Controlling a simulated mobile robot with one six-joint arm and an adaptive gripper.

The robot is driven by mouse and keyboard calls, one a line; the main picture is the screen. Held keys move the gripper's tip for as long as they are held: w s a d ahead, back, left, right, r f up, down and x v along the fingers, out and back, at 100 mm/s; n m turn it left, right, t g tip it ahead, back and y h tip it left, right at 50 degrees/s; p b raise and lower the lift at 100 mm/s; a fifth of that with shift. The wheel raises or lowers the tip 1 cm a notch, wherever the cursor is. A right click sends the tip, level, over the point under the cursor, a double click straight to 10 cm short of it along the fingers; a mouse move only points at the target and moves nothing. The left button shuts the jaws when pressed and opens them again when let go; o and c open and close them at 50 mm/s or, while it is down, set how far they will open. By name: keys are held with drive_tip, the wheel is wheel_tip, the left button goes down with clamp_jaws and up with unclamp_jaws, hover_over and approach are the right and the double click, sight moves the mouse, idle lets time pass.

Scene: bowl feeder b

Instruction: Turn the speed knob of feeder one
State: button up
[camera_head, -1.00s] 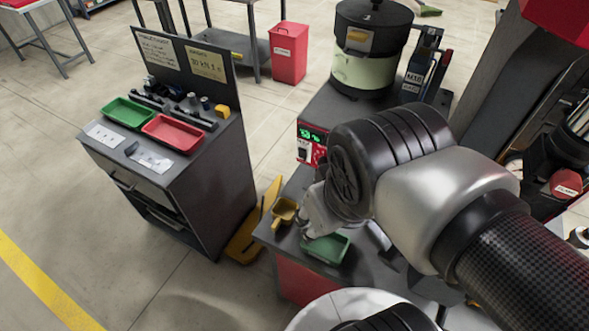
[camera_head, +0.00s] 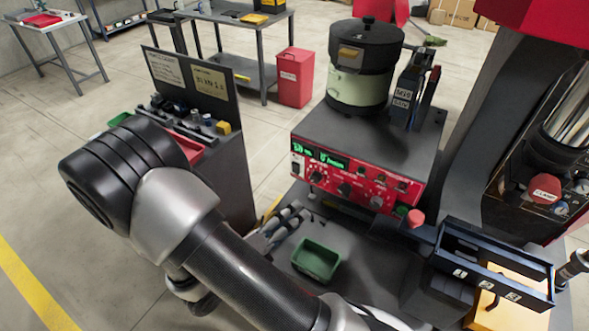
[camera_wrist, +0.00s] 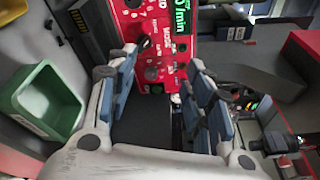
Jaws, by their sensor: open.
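The red control panel (camera_head: 330,172) of the feeder has green displays and several dark knobs; its front is mostly clear in the head view. Two knobs are a left one (camera_head: 316,177) and a middle one (camera_head: 345,188). I cannot read which is the speed knob. My gripper (camera_head: 282,226) is below and left of the panel, partly hidden by my arm. In the wrist view my gripper (camera_wrist: 163,88) is open, its blue-padded fingers apart. A dark knob (camera_wrist: 151,73) on the panel shows between them, apart from the fingers. Nothing is held.
A green tray (camera_head: 317,262) lies on the bench below the panel. The bowl (camera_head: 362,85) stands above the panel. A black rail frame (camera_head: 490,265) is at the right. A dark cabinet (camera_head: 228,180) stands at the left, partly behind my arm.

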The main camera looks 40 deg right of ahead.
sight(314, 180)
wheel_tip(314, 180, down, 5)
drive_tip(key=w+a+n+t, duration=0.2)
drive_tip(key=w+n+t, duration=0.15)
drive_tip(key=n, duration=0.35)
drive_tip(key=shift+t, duration=0.35)
drive_tip(key=b+x, duration=0.1)
drive_tip(key=x, duration=0.4)
drive_tip(key=b+x, duration=0.1)
drive_tip(key=x, duration=0.5)
drive_tip(key=b+x, duration=0.1)
drive_tip(key=x, duration=0.5)
drive_tip(key=shift+s+d+f, duration=0.25)
drive_tip(key=shift+s+f, duration=0.05)
drive_tip(key=shift+f, duration=0.05)
drive_tip(key=shift+c, duration=0.4)
drive_tip(key=c, duration=1)
